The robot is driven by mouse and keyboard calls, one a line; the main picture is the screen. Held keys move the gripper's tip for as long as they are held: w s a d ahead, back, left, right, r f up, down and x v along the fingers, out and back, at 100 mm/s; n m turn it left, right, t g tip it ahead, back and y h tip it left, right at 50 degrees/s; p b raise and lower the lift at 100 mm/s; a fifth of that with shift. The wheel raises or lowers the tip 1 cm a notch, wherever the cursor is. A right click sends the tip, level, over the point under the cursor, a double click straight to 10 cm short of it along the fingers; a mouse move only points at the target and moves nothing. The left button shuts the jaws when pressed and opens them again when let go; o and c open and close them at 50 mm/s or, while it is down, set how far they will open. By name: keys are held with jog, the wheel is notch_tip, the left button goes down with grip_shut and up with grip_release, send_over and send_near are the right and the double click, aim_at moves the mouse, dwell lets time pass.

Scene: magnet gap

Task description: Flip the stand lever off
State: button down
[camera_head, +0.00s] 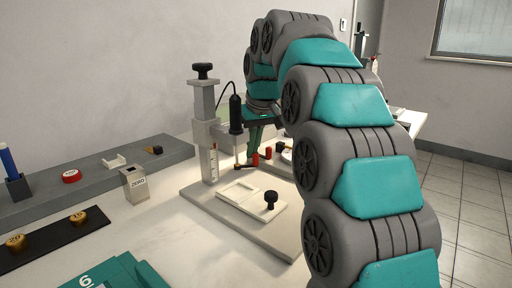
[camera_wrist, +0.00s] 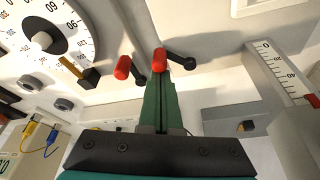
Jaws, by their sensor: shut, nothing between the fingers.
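Two levers with red grips and dark arms show in the wrist view, a left lever (camera_wrist: 122,67) and a right lever (camera_wrist: 160,58). I cannot tell for sure which is the stand lever. My gripper (camera_wrist: 158,84) is shut and empty, its green fingers pointing at the right lever's red grip; whether they touch it I cannot tell. In the head view my gripper (camera_head: 251,158) is low behind the grey stand (camera_head: 207,125), close to the red grips. The stand has a black top knob, a scale and a hanging dark probe.
The stand's base plate (camera_head: 245,232) carries a pale tray with a black knob (camera_head: 270,198). A numbered dial (camera_wrist: 50,35) is at upper left in the wrist view, a scale (camera_wrist: 275,68) at right. A ZERO block (camera_head: 135,184) stands left of the base. My arm hides the right side.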

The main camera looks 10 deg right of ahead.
jog(key=shift+s+m+h, duration=0.3)
jog(key=shift+s+m, duration=0.1)
jog(key=shift+m, duration=0.5)
jog(key=shift+s+m+h, duration=0.4)
jog(key=shift+s+m, duration=0.05)
jog(key=shift+m, duration=0.65)
jog(key=shift+s+a, duration=0.2)
jog(key=shift+s, duration=0.2)
jog(key=shift+s+a, duration=0.1)
jog(key=shift+s, duration=0.1)
jog(key=w, duration=0.1)
jog(key=w+d+p, duration=0.1)
jog(key=w, duration=0.2)
jog(key=shift+d+r+p, duration=0.15)
jog(key=shift+d+p, duration=0.2)
jog(key=shift+p, duration=0.05)
jog(key=v, duration=0.4)
jog(key=a+v, duration=0.1)
jog(key=v, duration=0.1)
jog(key=shift+s+r+b, duration=0.2)
jog(key=shift+r+b, duration=0.1)
jog(key=shift+p+v, duration=0.8)
jog(key=shift+v, duration=0.7)
jog(key=shift+s+f, duration=0.1)
